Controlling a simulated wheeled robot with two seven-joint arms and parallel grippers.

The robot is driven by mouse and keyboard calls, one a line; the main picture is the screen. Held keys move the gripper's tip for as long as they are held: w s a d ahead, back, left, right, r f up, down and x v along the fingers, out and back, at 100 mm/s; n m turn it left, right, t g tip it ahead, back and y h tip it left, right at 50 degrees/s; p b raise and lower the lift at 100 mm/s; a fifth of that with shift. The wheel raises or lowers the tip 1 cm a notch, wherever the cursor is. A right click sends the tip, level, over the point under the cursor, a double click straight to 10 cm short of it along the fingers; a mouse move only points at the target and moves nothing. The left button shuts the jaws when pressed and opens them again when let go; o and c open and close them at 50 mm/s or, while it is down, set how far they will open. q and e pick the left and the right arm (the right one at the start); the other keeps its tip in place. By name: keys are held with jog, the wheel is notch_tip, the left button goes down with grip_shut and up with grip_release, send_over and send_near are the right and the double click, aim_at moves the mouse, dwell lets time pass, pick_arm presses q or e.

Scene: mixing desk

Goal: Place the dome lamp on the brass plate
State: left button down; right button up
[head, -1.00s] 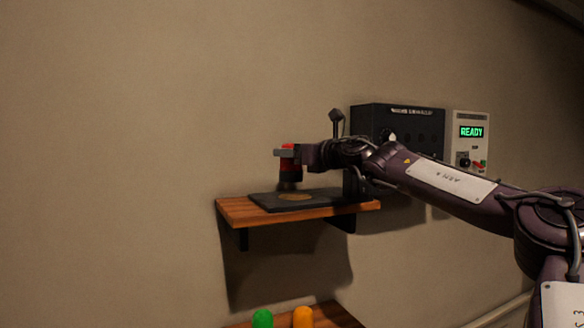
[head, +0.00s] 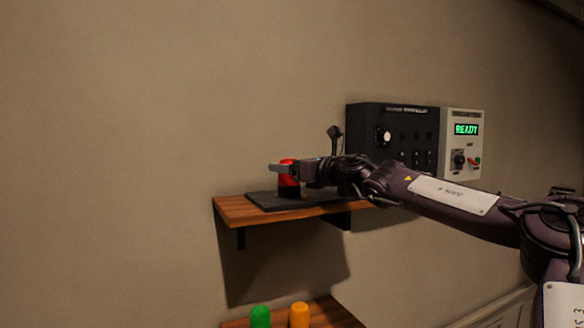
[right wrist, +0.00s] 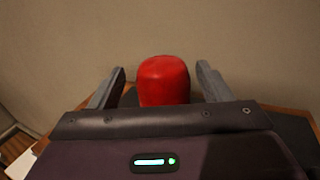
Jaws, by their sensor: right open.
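The dome lamp (head: 288,180), red with a dark base, stands upright on the dark mat (head: 262,200) on the wooden wall shelf. The brass plate, seen earlier as a round disc on that mat, is hidden now; the lamp's base is where it showed. My right gripper (head: 284,168) is around the lamp's red top. In the right wrist view the red dome (right wrist: 164,80) sits between the two fingers (right wrist: 160,82), with a gap on each side, so the gripper is open. My left gripper is not in view.
A black control box (head: 395,140) and a light panel reading READY (head: 463,145) are on the wall to the right. A green lamp (head: 261,317) and an orange lamp (head: 299,315) stand on a lower wooden surface. Wall space left of the shelf is clear.

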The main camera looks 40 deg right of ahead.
jog(key=shift+s+d+f+b, duration=0.1)
jog(key=shift+s+b, duration=0.3)
jog(key=shift+b, duration=0.2)
jog(key=s+b, duration=0.7)
jog(key=s, duration=0.4)
jog(key=shift+d, duration=0.45)
